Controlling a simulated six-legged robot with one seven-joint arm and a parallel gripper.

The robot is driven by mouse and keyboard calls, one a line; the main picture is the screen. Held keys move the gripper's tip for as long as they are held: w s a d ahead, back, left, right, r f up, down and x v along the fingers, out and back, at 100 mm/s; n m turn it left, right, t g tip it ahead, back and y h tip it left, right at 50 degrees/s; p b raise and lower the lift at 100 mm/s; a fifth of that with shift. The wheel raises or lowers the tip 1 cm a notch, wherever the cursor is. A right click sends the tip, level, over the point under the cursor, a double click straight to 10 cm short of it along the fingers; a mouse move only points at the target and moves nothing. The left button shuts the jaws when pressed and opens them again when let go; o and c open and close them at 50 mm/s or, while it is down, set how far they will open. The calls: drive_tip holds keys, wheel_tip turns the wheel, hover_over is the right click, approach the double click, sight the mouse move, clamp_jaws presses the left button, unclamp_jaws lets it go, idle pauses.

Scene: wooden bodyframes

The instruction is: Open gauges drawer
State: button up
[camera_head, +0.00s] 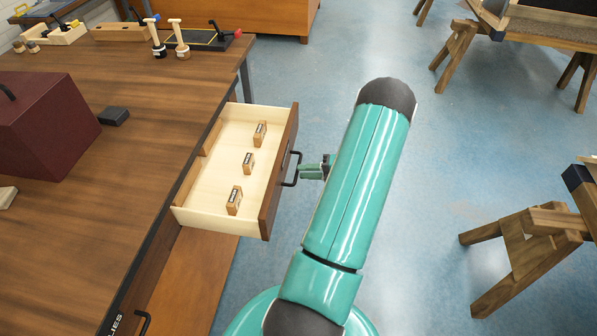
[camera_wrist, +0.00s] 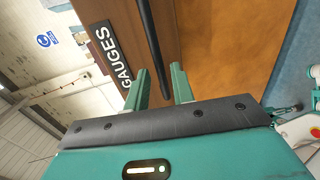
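The drawer (camera_head: 208,165) stands pulled out from the workbench, with three small labelled wooden blocks (camera_head: 248,162) inside. Its dark bar handle (camera_head: 292,182) is on the wooden front. In the wrist view the front carries a black label reading GAUGES (camera_wrist: 111,54), and the handle (camera_wrist: 149,40) runs down toward the space between my fingers. My gripper (camera_head: 304,172) is at the handle, on its outer side; it also shows in the wrist view (camera_wrist: 161,85). Its two green fingers are apart. I cannot tell whether they touch the handle.
The wooden workbench (camera_head: 110,190) fills the left, with a dark red box (camera_head: 45,125) and tools on it. Another handle (camera_head: 143,322) shows at the bottom. Wooden trestles (camera_head: 530,240) stand at the right. The blue floor between is clear.

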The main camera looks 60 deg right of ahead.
drive_tip(key=v, duration=1)
drive_tip(key=shift+s, duration=0.2)
